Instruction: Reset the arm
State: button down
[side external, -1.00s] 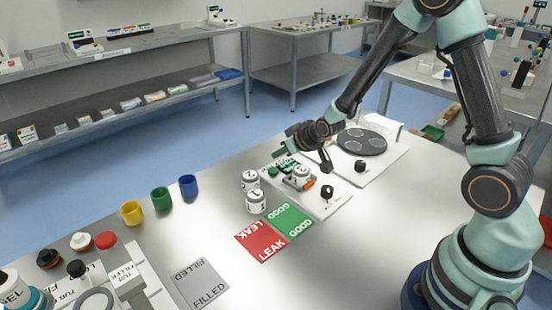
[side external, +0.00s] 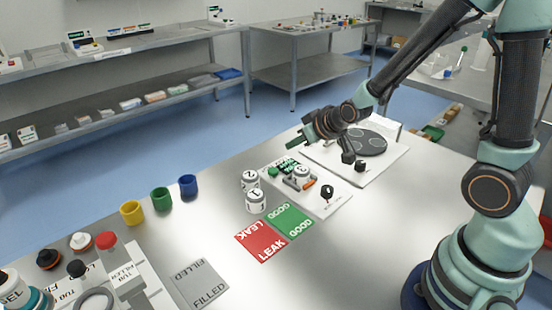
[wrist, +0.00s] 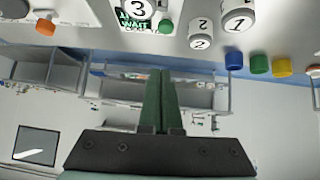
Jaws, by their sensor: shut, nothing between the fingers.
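My gripper (side external: 298,140) is shut and empty, raised above the test station (side external: 328,202) and pointing left. In the wrist view its green fingers (wrist: 160,76) are pressed together with nothing between them. A white tub (side external: 302,174) sits on the test station; it shows a 3 in the wrist view (wrist: 137,9). Two more white tubs stand on the table left of the station, one behind (side external: 250,180) and one in front (side external: 256,201). My gripper is apart from all of them.
A green GOOD card (side external: 290,220) and a red LEAK card (side external: 260,241) lie bare in front. Yellow (side external: 132,213), green (side external: 160,199) and blue (side external: 188,186) cups stand left. A white panel with a dark round plate (side external: 362,144) lies behind.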

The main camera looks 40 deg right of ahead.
dwell(0.4)
jog(key=s+a+r+g, duration=0.3)
jog(key=s+r, duration=0.9)
jog(key=s, duration=0.3)
jog(key=shift+s+g+y, duration=0.3)
jog(key=shift+s+g, duration=0.05)
jog(key=shift+g, duration=0.05)
dwell(4.5)
